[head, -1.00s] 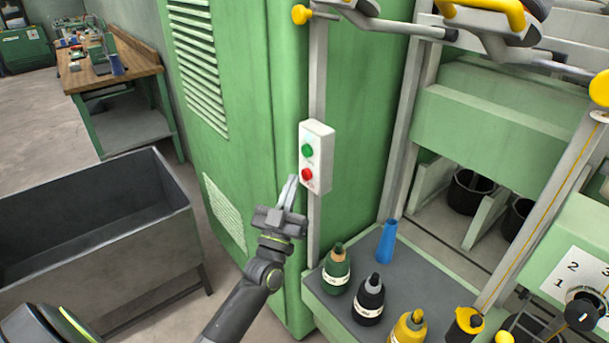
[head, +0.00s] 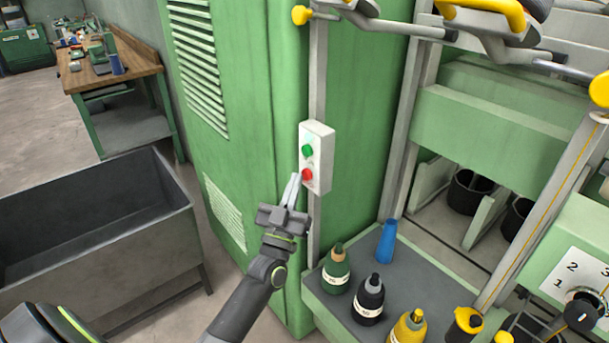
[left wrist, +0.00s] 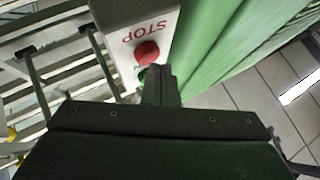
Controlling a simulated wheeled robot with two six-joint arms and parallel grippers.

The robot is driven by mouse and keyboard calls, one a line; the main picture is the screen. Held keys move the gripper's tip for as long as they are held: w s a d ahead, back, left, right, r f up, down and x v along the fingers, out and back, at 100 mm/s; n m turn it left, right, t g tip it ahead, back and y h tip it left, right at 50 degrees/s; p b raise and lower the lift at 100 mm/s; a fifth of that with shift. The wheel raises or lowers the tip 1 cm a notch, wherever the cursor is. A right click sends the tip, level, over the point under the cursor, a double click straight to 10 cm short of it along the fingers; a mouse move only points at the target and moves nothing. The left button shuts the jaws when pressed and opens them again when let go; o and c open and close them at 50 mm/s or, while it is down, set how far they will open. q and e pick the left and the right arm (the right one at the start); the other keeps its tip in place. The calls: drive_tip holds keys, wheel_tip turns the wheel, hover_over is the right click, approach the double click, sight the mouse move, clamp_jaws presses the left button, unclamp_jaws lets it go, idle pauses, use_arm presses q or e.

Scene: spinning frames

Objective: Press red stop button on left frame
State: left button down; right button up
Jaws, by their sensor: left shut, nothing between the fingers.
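The red stop button (head: 307,175) sits on the front of a white control box (head: 322,160), below a green button (head: 307,150). The box is fixed to a grey post on the green frame cabinet. My left gripper (head: 293,178) is shut and empty, its fingertips just left of the red button. In the left wrist view the box appears upside down with its STOP label, and the red button (left wrist: 147,52) shows just beyond the shut fingertips (left wrist: 160,72). I cannot tell whether the tips touch it. The fingers partly hide the green button there. My right gripper is not in view.
A grey metal bin (head: 100,235) stands at the left. A wooden workbench (head: 115,65) is at the back left.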

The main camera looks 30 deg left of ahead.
use_arm(q)
drive_tip(key=shift+w+d, duration=0.15)
drive_tip(key=shift+w, duration=0.3)
idle(0.5)
drive_tip(key=shift+s, duration=0.1)
drive_tip(key=shift+s+a+p, duration=0.3)
drive_tip(key=shift+s, duration=0.45)
drive_tip(key=shift+s+a+p, duration=0.25)
drive_tip(key=shift+s+a, duration=0.1)
drive_tip(key=shift+s, duration=0.4)
drive_tip(key=shift+s+a+p, duration=0.3)
drive_tip(key=shift+s, duration=0.5)
drive_tip(key=shift+s+a+p, duration=0.25)
drive_tip(key=shift+s+a, duration=0.1)
drive_tip(key=shift+s, duration=0.4)
